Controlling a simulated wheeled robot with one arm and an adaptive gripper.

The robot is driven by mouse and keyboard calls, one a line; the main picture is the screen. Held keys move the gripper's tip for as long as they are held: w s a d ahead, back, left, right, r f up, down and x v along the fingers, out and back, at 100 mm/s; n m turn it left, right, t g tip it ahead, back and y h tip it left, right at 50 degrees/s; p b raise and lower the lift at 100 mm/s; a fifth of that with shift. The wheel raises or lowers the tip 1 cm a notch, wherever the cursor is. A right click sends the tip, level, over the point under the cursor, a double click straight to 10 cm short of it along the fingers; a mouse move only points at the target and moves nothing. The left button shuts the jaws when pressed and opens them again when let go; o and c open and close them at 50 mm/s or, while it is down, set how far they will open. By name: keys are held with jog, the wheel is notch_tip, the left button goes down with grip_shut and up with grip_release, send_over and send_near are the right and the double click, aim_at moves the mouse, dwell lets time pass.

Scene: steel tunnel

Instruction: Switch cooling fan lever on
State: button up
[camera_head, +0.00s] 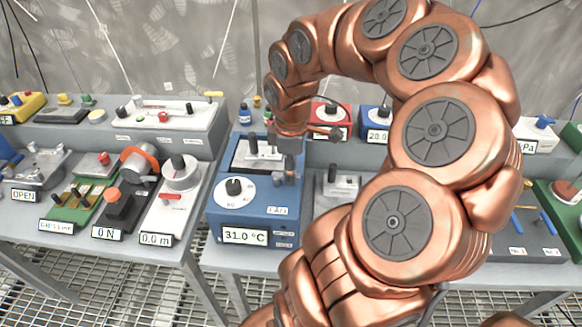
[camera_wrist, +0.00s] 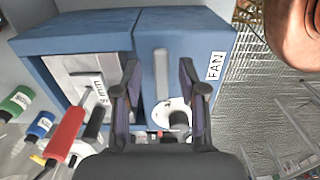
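The blue cooling unit (camera_head: 225,212) stands on the grey table with a 31.0 °C display (camera_head: 245,235) and a white dial with a dark knob (camera_head: 235,187). A FAN label (camera_wrist: 215,66) is on its top; a narrow grey upright piece, seemingly the fan lever (camera_wrist: 161,72), lies beside it in the wrist view. My gripper (camera_wrist: 159,82) is open, its two dark fingers on either side of that piece with gaps visible. Whether they touch the unit is unclear. In the head view, my gripper (camera_head: 288,167) hangs over the unit's right side and hides the lever there.
A metal plate with a white block (camera_head: 262,150) sits behind the dial. A grey device (camera_head: 340,187) stands right of the unit.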

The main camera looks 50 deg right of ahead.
jog(key=shift+r, duration=0.15)
notch_tip(320, 180, up, 12)
dwell(0.7)
jog(key=shift+a, duration=0.1)
dwell(0.4)
jog(key=s+a+f+m+g, duration=0.1)
jog(key=s+a+f+m, duration=0.15)
jog(key=a, duration=0.75)
jog(key=s+a+f+m, duration=0.1)
jog(key=s+a+f, duration=0.25)
jog(key=a, duration=0.55)
jog(key=s+a+f+m, duration=0.3)
jog(key=s+a+f, duration=0.1)
jog(key=s+f, duration=0.1)
jog(key=shift+a+m+g, duration=0.2)
jog(key=shift+m+g, duration=0.15)
jog(key=shift+g, duration=0.05)
jog(key=shift+s, duration=0.1)
